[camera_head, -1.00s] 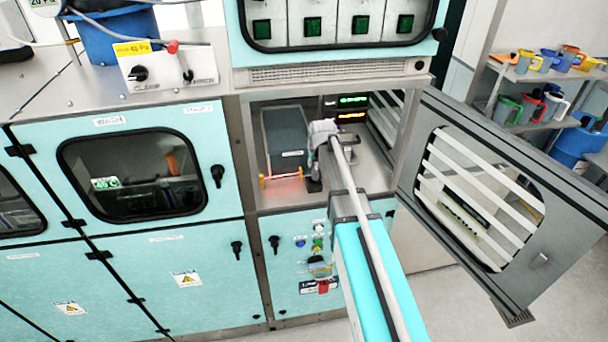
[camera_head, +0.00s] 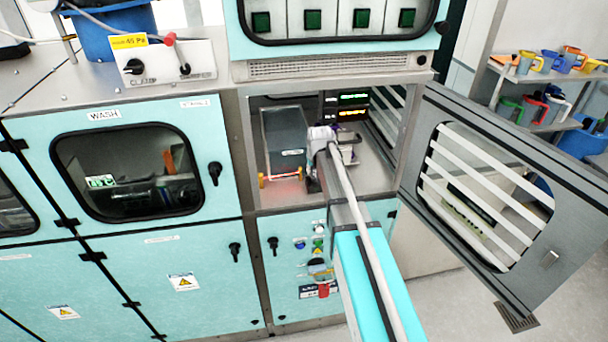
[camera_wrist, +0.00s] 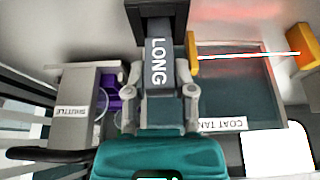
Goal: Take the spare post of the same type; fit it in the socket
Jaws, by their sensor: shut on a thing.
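In the wrist view my gripper (camera_wrist: 160,72) is shut on a grey post (camera_wrist: 158,98) marked LONG. Its far end runs into a dark block shape at the top of the picture; I cannot tell whether that is part of the post. A grey unit labelled SHUTTLE (camera_wrist: 75,125) is on the left, with a purple part (camera_wrist: 110,92) beside the gripper. In the head view my gripper (camera_head: 322,140) is inside the open compartment, and its own links hide the post. I cannot make out the socket clearly in either view.
The coat tank (camera_wrist: 250,85) is beside the gripper. A red beam crosses above it between yellow posts (camera_wrist: 304,48). The compartment's walls are close around my arm. Its slatted door (camera_head: 490,200) stands open to the right.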

